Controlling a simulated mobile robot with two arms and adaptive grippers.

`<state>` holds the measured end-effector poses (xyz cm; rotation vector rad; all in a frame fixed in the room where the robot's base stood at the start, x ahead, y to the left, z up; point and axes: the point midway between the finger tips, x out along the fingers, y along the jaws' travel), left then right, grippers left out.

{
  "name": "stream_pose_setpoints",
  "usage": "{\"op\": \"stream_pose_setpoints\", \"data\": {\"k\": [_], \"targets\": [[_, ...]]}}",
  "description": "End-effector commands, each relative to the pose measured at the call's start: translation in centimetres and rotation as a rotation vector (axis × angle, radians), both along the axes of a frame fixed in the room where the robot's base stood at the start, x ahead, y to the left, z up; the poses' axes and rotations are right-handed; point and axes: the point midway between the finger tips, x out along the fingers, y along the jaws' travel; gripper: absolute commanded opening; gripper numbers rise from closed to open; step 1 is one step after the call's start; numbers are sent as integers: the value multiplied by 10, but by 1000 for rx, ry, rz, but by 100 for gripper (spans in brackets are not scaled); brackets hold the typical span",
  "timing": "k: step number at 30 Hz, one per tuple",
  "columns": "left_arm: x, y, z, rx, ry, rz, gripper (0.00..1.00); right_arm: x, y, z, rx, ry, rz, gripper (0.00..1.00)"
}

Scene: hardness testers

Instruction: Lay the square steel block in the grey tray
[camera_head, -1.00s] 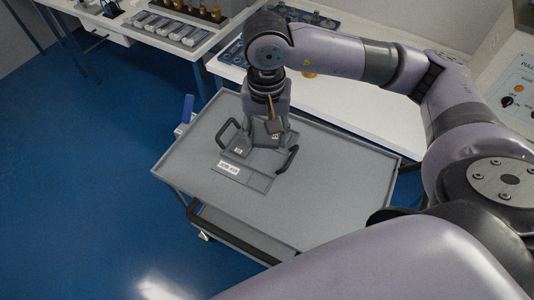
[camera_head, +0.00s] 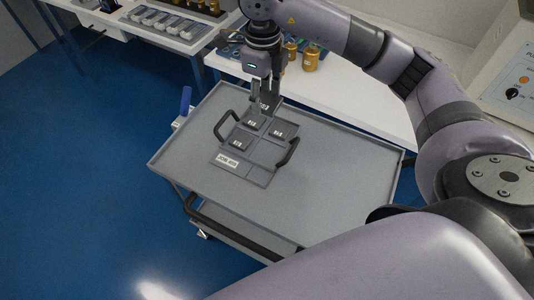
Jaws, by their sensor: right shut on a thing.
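The grey tray (camera_head: 259,176) lies on a trolley top, with a dark handle on each side and a white label at its near end. One labelled steel block (camera_head: 238,146) lies in its left part and another labelled block (camera_head: 280,131) in its right part. A third labelled block (camera_head: 252,124) shows at the far left part, just below the fingers. My right gripper (camera_head: 263,106) points down at the tray's far end, shut on a dark labelled block (camera_head: 266,104) partly hidden by its fingers. I cannot tell whether that block touches the tray. My left gripper is out of view.
The grey trolley top (camera_head: 335,185) has a raised rim and is bare around the tray, mostly to the right. A white bench (camera_head: 370,120) with brass-coloured cylinders (camera_head: 311,58) stands behind. A tester (camera_head: 510,75) stands at the right.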

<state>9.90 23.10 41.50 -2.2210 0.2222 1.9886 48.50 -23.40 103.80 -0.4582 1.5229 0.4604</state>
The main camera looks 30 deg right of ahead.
Motion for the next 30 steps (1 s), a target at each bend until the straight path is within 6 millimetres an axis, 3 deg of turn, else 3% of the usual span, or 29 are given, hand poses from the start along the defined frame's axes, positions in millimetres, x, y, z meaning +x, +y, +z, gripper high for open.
{"op": "stream_pose_setpoints", "data": {"k": [5,21,30], "targets": [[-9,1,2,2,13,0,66,1,-1,-11,0,5,-59,4],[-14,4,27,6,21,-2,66,1,-1,-140,1,4,-56,4],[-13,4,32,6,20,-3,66,0,-1,-172,1,4,-56,4]]}}
